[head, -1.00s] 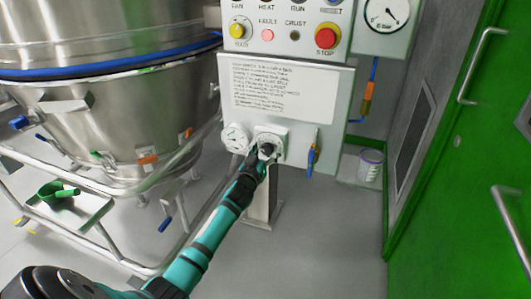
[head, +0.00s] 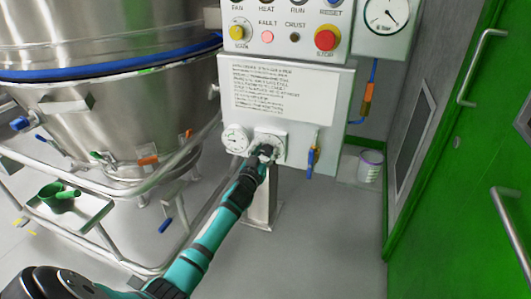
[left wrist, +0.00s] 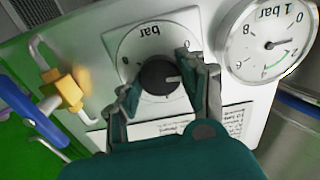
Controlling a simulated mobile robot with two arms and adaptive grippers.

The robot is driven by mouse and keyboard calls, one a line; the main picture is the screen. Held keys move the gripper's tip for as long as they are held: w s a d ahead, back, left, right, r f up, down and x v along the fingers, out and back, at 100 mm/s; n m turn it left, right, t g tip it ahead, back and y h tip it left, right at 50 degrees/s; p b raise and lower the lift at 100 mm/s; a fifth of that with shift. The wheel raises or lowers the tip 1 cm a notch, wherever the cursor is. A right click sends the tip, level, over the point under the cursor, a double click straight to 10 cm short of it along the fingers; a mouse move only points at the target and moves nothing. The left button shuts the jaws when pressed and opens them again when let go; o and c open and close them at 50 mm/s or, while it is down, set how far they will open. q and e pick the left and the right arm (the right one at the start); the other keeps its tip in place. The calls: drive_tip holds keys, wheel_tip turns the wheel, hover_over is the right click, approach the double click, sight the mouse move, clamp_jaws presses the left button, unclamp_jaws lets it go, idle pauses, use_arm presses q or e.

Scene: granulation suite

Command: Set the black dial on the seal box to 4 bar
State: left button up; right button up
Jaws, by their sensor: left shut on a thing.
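The seal box (head: 308,147) is a pale grey panel below the button box. Its black dial (left wrist: 158,75) sits in a white scale plate (left wrist: 130,45) marked "bar", seen upside down in the left wrist view. A white mark on the dial points right there; I cannot read which number it meets. My left gripper (head: 265,152) is shut on the dial, with one finger on each side in the left wrist view (left wrist: 160,78). In the head view the gripper hides most of the dial. My right gripper is not in view.
A round gauge (head: 235,139) sits beside the dial. A blue-handled valve (head: 313,158) hangs on its other side. The button panel (head: 285,45) with a red stop button is above. A steel vessel with rails (head: 110,110) stands left, a green door (head: 455,170) right.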

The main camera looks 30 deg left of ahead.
use_arm(q)
drive_tip(key=shift+m, duration=0.8)
drive_tip(key=shift+m+p, duration=0.3)
drive_tip(key=shift+m, duration=0.7)
drive_tip(key=m, duration=0.2)
drive_tip(key=shift+m, duration=0.3)
drive_tip(key=m, duration=0.2)
drive_tip(key=shift+m, duration=0.4)
drive_tip(key=m, duration=0.4)
drive_tip(key=shift+d+m, duration=0.1)
drive_tip(key=shift+m, duration=1.6)
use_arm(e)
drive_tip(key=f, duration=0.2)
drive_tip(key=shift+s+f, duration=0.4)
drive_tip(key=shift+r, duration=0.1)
